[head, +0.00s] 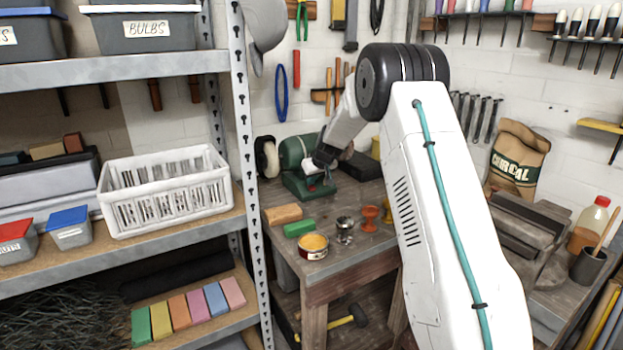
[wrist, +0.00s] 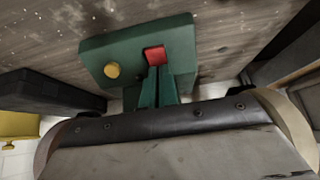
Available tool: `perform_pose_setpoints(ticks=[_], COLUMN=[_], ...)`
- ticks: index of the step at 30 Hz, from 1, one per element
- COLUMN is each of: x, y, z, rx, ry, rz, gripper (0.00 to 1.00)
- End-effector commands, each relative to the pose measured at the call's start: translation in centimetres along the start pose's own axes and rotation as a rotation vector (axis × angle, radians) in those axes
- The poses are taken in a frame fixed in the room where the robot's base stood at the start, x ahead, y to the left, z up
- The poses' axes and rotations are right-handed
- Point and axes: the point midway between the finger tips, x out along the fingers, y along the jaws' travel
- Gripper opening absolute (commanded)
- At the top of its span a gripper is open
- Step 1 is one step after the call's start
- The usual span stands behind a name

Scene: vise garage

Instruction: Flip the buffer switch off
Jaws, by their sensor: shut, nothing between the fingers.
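The buffer is a green bench machine (head: 293,152) with a pale wheel (head: 267,158) at its left, standing on the wooden bench in the head view. In the wrist view its green base (wrist: 120,45) carries a red switch (wrist: 154,54) and a round yellow button (wrist: 112,70) to the left. My gripper (head: 317,170) is at the front of the buffer. In the wrist view my gripper's fingers (wrist: 157,70) are together and empty, with their tips at the red switch's lower edge. I cannot tell whether they touch it or which way the switch is set.
On the bench (head: 340,262) are a wooden block (head: 284,214), a green block (head: 299,229), an open tin (head: 313,247) and small orange parts (head: 369,217). A metal shelf post (head: 247,150) stands close at the left. A vise (head: 525,230) is at the right.

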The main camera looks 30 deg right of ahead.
Motion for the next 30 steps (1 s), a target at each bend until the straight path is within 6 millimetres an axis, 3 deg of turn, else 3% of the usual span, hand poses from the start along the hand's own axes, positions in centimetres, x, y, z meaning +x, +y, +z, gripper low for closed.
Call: perform_pose_setpoints(ticks=[1,3,10,17,24,30], x=[0.7,0.7,-0.5,-5.4,-10.8,-13.2], y=[-0.1,-0.2,-0.4,-0.9,-0.1,-0.1], z=[1.4,1.6,1.3,-0.4,-1.0,-1.3], rx=[0.004,0.003,0.001,-0.006,0.000,0.000], ry=[-0.022,-0.024,-0.019,0.000,0.002,0.000], rz=[-0.007,-0.008,-0.008,-0.005,0.000,-0.001], gripper=[0.00,0.00,0.00,0.00,0.00,0.00])
